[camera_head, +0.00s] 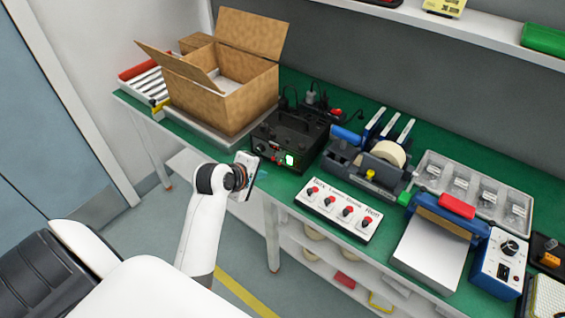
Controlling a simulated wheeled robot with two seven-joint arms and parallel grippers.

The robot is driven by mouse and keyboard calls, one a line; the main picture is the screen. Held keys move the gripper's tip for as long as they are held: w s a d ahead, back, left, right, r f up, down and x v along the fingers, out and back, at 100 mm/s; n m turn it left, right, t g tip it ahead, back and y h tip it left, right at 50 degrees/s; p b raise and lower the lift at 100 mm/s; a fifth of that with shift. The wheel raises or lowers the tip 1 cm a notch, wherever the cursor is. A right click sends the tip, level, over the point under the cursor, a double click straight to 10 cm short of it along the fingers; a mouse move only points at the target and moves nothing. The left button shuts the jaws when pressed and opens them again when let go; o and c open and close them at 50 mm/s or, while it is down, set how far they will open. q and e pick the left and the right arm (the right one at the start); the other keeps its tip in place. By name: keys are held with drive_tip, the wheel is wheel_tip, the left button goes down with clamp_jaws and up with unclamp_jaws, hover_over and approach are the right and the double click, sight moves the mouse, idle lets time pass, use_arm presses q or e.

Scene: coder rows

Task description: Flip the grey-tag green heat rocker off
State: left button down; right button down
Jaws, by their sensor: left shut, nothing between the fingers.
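A black coder box (291,137) stands on the green bench mat, with cables at its back. A bright green lit rocker (289,159) shows low on its front face. I cannot make out a grey tag or which way the rocker is tilted. My left gripper (250,164) is shut and empty, in front of and to the left of the rocker, apart from it in the picture. The wrist hides part of the bench's front edge. My right gripper is not in view.
An open cardboard box (235,95) stands left of the coder. A white panel with red-tipped toggles (338,208) lies to the right, near the front edge. A tape dispenser (376,165) and a blue sealer with a red handle (457,206) stand further right.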

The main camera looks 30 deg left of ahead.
use_arm(q)
approach(288, 162)
wheel_tip(288, 162, down, 4)
drive_tip(key=shift+s+d+r, duration=0.1)
drive_tip(key=shift+s, duration=0.05)
drive_tip(key=w, duration=0.3)
drive_tip(key=shift+w, duration=0.7)
drive_tip(key=shift+r, duration=0.1)
